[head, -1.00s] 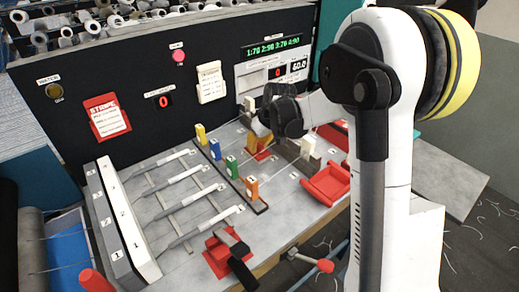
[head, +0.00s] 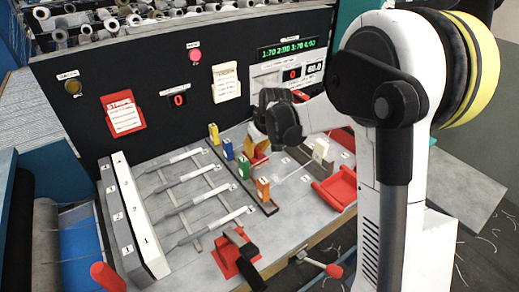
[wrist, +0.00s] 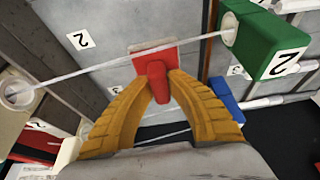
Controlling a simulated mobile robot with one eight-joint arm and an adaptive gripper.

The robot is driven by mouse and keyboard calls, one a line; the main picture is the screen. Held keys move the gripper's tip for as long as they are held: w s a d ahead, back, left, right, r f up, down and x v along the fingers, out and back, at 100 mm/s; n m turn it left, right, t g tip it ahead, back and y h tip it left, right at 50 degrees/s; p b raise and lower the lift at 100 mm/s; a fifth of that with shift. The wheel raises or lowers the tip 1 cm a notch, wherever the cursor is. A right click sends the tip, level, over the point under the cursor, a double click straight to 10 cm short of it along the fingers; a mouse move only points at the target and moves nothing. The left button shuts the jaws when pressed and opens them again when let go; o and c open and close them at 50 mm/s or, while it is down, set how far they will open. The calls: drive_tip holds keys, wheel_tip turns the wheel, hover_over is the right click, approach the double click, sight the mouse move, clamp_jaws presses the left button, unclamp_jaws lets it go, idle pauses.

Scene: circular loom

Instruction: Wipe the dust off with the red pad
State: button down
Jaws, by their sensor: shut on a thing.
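My gripper (head: 257,150) is shut on the red handle of the red pad (wrist: 153,54). In the wrist view its two ochre fingers (wrist: 158,75) close on the handle from both sides. The pad's flat square head is just beyond the fingertips, over the grey tabletop. A pale thread crosses in front of the pad. I cannot tell whether the pad touches the table. In the head view the pad is mostly hidden by the gripper, beside the coloured blocks. I cannot make out the dust clearly in either view.
The thread runs from a pale ring (wrist: 17,93) to the green block (wrist: 268,42) marked 2. Yellow (head: 213,133), blue (head: 228,149) and orange (head: 263,189) blocks stand in the same row. A red tray (head: 335,188) lies to the right, a red-based clamp (head: 232,255) in front.

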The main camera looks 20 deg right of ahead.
drive_tip(key=shift+s+a+f, duration=0.1)
drive_tip(key=shift+s+a, duration=0.15)
drive_tip(key=shift+a, duration=0.35)
drive_tip(key=shift+s+a, duration=0.2)
drive_tip(key=shift+a, duration=0.4)
drive_tip(key=shift+r+p, duration=2)
drive_tip(key=shift+r, duration=1)
wheel_tip(320, 180, up, 3)
drive_tip(key=shift+p, duration=1.05)
drive_tip(key=shift+d, duration=0.1)
